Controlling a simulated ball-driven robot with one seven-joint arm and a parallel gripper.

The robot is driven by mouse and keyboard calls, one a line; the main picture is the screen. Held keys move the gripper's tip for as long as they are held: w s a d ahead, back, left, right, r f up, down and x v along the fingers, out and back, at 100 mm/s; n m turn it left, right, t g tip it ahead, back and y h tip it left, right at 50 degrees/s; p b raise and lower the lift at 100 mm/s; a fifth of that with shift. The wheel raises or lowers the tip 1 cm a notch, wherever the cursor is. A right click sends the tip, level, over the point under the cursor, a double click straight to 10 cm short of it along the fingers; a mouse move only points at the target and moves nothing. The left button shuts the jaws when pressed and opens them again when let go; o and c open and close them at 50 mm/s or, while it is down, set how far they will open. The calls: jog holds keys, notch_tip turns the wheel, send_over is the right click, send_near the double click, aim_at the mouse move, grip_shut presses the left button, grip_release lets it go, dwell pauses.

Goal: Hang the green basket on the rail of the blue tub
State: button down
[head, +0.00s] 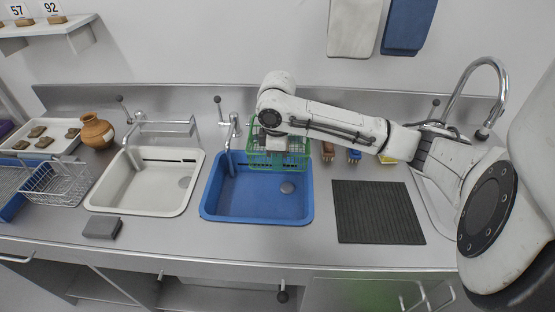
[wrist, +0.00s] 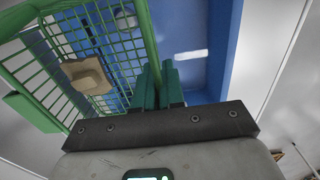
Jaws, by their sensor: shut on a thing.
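The green basket (head: 298,146) is at the back of the blue tub (head: 262,206), over its rear edge in the head view. My gripper (head: 276,156) points down at the basket from above. In the wrist view the green fingers (wrist: 160,85) are closed on the rim of the basket (wrist: 30,55), and the blue tub (wrist: 228,45) shows below and to the right. A tan block-like piece (wrist: 88,76) shows through the mesh. The rail of the blue tub is hidden behind the basket and arm. I cannot tell whether the basket touches it.
A white tub (head: 140,195) with a metal rail (head: 165,127) stands to the left, by a brown jar (head: 96,131) and wire rack (head: 58,186). A dark ribbed mat (head: 378,212) lies right. Brushes (head: 328,150) and a yellow sponge (head: 388,159) sit behind it. A grey block (head: 101,228) lies in front.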

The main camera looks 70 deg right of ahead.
jog(key=c, duration=1.2)
grip_release()
jog(key=shift+o, duration=0.2)
jog(key=shift+r, duration=0.1)
notch_tip(320, 180, up, 11)
jog(key=shift+f, duration=0.15)
